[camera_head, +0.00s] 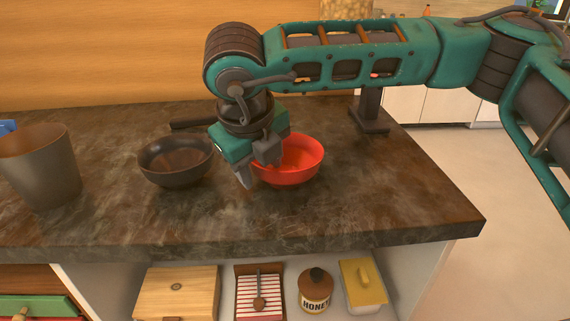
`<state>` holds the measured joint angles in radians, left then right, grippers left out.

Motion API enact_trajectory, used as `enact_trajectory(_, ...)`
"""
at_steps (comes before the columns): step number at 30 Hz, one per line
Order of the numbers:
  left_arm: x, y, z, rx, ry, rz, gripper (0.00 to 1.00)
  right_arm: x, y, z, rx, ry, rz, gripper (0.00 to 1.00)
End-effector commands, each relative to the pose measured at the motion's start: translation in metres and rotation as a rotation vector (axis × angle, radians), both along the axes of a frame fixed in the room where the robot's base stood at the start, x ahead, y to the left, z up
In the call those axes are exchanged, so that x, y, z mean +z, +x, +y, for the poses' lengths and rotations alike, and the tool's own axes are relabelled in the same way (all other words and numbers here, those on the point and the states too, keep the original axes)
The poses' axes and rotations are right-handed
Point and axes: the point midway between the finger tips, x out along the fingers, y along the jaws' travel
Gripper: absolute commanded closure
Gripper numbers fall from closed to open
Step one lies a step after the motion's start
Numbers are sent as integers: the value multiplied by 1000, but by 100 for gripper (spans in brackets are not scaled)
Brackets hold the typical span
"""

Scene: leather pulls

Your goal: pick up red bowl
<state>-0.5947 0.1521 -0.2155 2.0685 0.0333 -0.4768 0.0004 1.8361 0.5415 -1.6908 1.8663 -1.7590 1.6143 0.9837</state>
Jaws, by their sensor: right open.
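The red bowl (301,162) stands upright on the dark stone counter, right of the middle of the view. My right gripper (257,173) points down at the bowl's left side, with its fingers apart. One finger overlaps the inside of the bowl in the picture and the other is outside its left rim. I cannot tell whether either finger touches the bowl. The gripper and wrist hide the bowl's upper left part. My left gripper is not in view.
A dark bowl (176,161) stands close to the left of my right gripper. A tall grey-brown pot (40,165) is at the far left. The counter (395,200) is clear to the right. A honey jar (315,290) and boxes sit on the shelf below.

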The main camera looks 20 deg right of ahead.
Motion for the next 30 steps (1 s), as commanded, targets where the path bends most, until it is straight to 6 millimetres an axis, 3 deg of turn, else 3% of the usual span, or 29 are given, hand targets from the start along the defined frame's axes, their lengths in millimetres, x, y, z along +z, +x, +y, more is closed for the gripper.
enact_trajectory(9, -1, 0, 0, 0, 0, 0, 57, -5, 3, -1, 0, 2, -1, 50)
enact_trajectory(25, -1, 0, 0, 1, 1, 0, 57, -5, 2, -1, 1, 1, -1, 100)
enact_trajectory(30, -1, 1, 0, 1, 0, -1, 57, -6, 2, -1, 0, 1, 0, 100)
